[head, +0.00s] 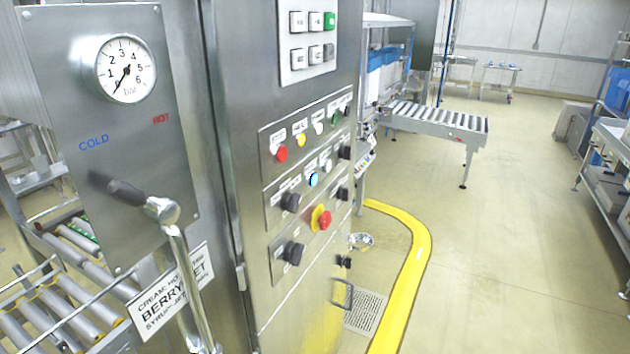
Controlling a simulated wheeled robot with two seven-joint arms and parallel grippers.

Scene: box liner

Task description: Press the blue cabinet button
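The steel cabinet (300,300) stands close in front of me, its control face turned to the right. A small round button with a pale blue-white face and dark rim (313,180) sits in the middle row of the panel; it is the only bluish button I see. Labels above it are too small to read. A black knob (290,202) is at its lower left, a whitish button (327,166) at its upper right, and a red emergency button on yellow (322,219) below. Neither of my grippers is in view, and nothing covers the bluish button.
A pressure gauge (126,69) and a black-handled lever (145,201) on a chrome pipe stand out at the left. Red (281,154) and yellow (301,140) buttons sit in the upper row. Open floor lies right of the yellow floor curb (411,278); a roller conveyor (435,118) stands behind.

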